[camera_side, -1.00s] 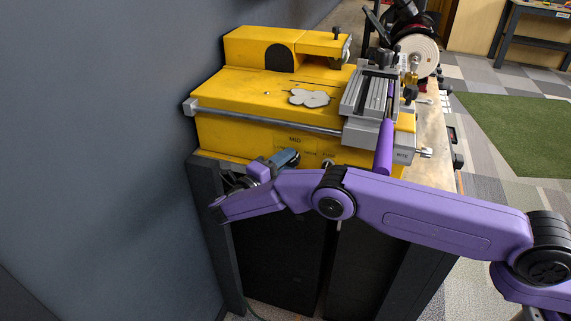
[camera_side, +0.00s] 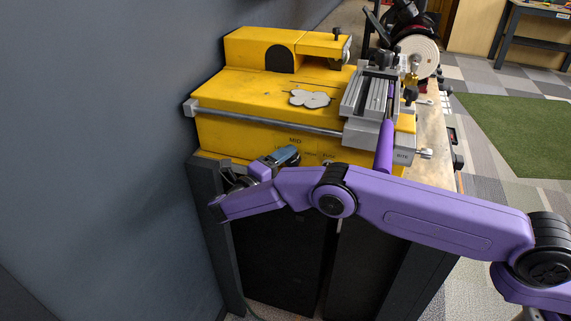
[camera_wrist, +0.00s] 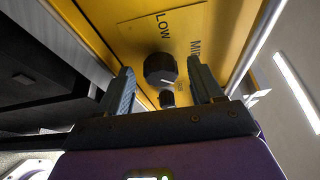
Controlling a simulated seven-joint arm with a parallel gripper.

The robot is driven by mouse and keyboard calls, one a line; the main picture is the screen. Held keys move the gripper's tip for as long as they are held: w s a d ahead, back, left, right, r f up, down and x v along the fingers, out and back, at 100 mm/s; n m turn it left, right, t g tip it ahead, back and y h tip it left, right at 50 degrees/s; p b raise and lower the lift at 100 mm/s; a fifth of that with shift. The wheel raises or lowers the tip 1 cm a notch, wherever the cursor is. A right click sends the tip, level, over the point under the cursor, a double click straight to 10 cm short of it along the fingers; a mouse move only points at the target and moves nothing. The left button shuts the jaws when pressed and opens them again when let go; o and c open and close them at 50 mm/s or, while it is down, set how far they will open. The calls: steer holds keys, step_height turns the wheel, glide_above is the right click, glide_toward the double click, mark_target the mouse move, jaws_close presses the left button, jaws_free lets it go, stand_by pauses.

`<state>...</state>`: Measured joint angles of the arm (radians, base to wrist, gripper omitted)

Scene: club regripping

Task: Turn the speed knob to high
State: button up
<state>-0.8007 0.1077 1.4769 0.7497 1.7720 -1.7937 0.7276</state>
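The black speed knob (camera_wrist: 160,68) is on the yellow panel in the wrist view, near the printed words LOW and MID. A small pale mark shows at its lower right edge. My gripper (camera_wrist: 164,80) is open, with one grey finger on each side of the knob and visible gaps to it. I cannot tell from this view how deep the fingers reach. In the side view my gripper (camera_side: 283,156) is at the front face of the yellow machine (camera_side: 240,134), below the word MID. The knob is hidden there behind my gripper and wrist.
A smaller black knob (camera_wrist: 167,98) is close by, between the fingers and nearer the palm. A metal rail (camera_side: 265,119) runs along the machine's front edge, above my gripper. A dark wall (camera_side: 100,120) is to the left. A purple-gripped club (camera_side: 385,145) lies in the vise (camera_side: 368,100).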

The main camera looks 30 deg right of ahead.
steer(key=s+a+r, duration=0.2)
steer(key=a+r, duration=0.2)
steer(key=r, duration=0.3)
steer(key=shift+a, duration=0.3)
stand_by(0.7)
steer(key=s+a+f+n+t+y, duration=0.25)
steer(key=s+f+n, duration=0.2)
steer(key=n, duration=0.55)
steer(key=s+a+f+n+t+y, duration=0.1)
steer(key=s+a+f+n+t, duration=0.25)
steer(key=s+n, duration=0.45)
steer(key=shift+n, duration=0.9)
steer(key=x, duration=1.2)
steer(key=w+a+x, duration=0.1)
steer(key=x, duration=0.5)
steer(key=shift+w+d+r, duration=0.1)
steer(key=shift+w, duration=0.15)
